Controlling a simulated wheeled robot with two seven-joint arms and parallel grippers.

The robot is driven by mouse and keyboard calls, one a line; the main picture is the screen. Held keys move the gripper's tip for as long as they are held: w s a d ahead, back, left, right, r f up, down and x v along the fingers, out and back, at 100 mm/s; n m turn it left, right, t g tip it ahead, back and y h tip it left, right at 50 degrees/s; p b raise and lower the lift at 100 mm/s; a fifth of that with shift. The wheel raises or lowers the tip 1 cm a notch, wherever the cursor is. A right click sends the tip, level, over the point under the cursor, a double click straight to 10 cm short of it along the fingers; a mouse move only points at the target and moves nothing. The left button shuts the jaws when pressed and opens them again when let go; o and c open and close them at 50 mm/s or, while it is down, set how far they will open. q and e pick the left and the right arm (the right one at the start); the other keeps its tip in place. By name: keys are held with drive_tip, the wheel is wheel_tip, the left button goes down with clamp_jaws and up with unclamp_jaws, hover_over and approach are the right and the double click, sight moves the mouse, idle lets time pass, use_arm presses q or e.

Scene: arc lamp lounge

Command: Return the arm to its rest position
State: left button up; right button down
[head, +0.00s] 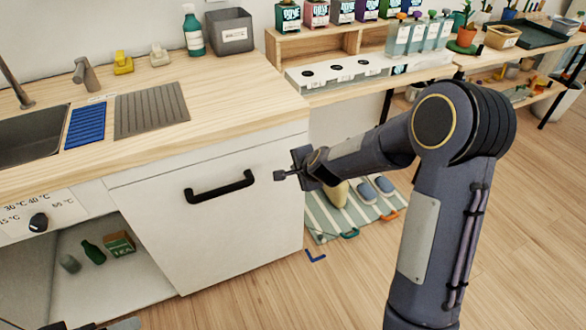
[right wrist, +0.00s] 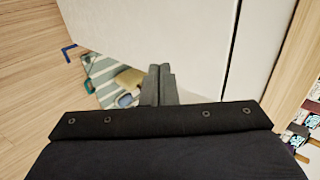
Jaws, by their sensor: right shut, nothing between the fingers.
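My right gripper (head: 282,175) is shut and empty, in front of the white cabinet front (head: 220,225), close to its right edge. My right arm (head: 425,200) comes up from the bottom right, bends at the elbow and reaches left toward the counter. In the right wrist view the two fingers (right wrist: 159,84) are pressed together with nothing between them. The cabinet front (right wrist: 170,30) shows just beyond them. I cannot tell whether they touch it. The left gripper does not show clearly; only a dark sliver is at the bottom left edge.
A black handle (head: 220,188) sticks out from the cabinet front left of the gripper. The wooden counter (head: 230,100) is above. A striped mat (head: 325,222) with slippers lies on the floor behind my forearm. The wooden floor (head: 530,230) is open at right.

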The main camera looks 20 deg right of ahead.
drive_tip(key=s+a+r+n+y+p, duration=0.25)
drive_tip(key=s+r+n+p, duration=0.45)
drive_tip(key=s+r, duration=1)
use_arm(q)
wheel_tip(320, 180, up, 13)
drive_tip(key=p, duration=0.5)
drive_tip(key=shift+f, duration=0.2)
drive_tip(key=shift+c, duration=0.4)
use_arm(e)
drive_tip(key=s+r+n+g, duration=0.2)
drive_tip(key=s+r+n, duration=0.1)
drive_tip(key=s, duration=0.5)
drive_tip(key=s+r+n+g, duration=0.1)
drive_tip(key=s+r+n, duration=0.2)
drive_tip(key=s, duration=0.6)
drive_tip(key=shift+s+n+g, duration=0.2)
drive_tip(key=shift+n+g, duration=0.2)
drive_tip(key=shift+n, duration=0.8)
